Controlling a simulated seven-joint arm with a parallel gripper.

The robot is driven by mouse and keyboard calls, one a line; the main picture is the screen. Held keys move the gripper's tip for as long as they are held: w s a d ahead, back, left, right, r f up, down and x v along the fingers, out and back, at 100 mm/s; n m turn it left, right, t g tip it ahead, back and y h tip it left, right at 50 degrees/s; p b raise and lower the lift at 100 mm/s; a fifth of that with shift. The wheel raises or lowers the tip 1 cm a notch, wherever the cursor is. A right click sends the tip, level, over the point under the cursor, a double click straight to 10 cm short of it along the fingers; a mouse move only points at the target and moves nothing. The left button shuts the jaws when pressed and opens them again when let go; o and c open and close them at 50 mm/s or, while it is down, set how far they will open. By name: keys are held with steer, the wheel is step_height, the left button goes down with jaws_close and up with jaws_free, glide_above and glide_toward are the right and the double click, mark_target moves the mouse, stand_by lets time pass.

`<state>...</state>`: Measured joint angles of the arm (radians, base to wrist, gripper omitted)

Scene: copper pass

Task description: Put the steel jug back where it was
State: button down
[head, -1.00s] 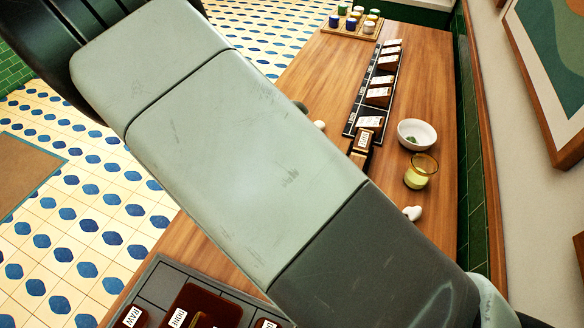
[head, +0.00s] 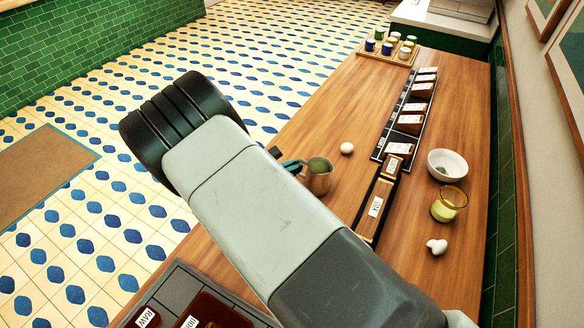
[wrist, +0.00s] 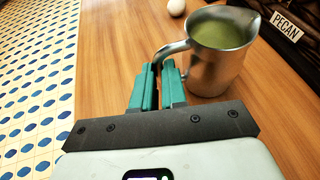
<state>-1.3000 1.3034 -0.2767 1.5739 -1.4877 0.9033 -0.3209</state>
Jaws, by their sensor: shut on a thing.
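The steel jug (head: 318,178) holds a green liquid and is upright over the left part of the wooden counter. In the wrist view the jug (wrist: 215,70) is right of my fingers, its spout pointing away to the right. My gripper (wrist: 158,82) has teal fingers closed around the jug's handle. In the head view my gripper (head: 293,166) shows just left of the jug, partly behind my arm. I cannot tell for sure whether the jug's base touches the wood.
A white egg-shaped thing (head: 347,148) lies beyond the jug. A dark rack (head: 408,112) of labelled boxes runs along the counter to the right. A white bowl (head: 447,163), a yellow glass (head: 449,204) and a white lump (head: 436,246) stand farther right. Bare wood surrounds the jug.

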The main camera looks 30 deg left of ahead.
steer(key=shift+f, duration=0.2)
steer(key=c, duration=1.2)
jaws_free()
steer(key=shift+o, duration=0.2)
steer(key=shift+r, duration=0.1)
